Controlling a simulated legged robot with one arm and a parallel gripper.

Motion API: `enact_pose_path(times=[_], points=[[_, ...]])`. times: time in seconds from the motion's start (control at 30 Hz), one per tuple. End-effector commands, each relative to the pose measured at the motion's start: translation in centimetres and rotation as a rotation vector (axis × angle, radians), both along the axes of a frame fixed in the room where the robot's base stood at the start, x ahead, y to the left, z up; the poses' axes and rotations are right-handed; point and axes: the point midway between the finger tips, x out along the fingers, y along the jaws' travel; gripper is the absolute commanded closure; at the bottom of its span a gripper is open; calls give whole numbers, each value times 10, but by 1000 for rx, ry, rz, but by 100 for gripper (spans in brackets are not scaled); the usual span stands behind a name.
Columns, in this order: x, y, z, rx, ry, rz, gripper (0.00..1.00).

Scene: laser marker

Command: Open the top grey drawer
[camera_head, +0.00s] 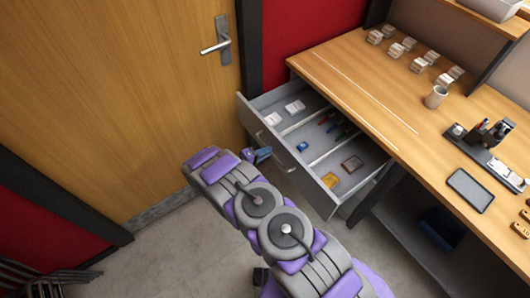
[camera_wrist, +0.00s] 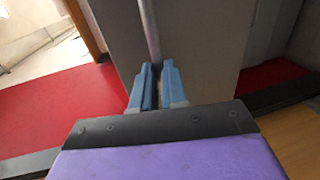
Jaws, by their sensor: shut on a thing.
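The top grey drawer (camera_head: 297,167) is pulled well out from under the wooden desk in the head view. Its inside shows several small items in compartments. Its front panel faces lower left and carries a slim metal handle, which also shows in the wrist view as a grey bar (camera_wrist: 150,32). My gripper (camera_head: 263,154) is at the drawer front, at the handle. In the wrist view, the blue fingers of my gripper (camera_wrist: 157,88) are close together around the end of the bar, shut on it. The grip point itself is partly hidden by the fingers.
A wooden door (camera_head: 120,90) with a metal handle stands at left. Grey floor (camera_head: 160,255) is free at lower left.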

Motion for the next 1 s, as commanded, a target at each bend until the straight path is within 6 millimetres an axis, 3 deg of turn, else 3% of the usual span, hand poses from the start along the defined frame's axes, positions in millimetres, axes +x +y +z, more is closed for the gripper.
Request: enact_pose_path(times=[0.3, 0.6, 0.77, 1.0], points=[[-2, -1, -2, 0, 3, -1, 62], [-4, 4, 1, 0, 1, 1, 62], [-15, 21, 5, 1, 1, 5, 62], [-45, 64, 16, -1, 0, 4, 62]])
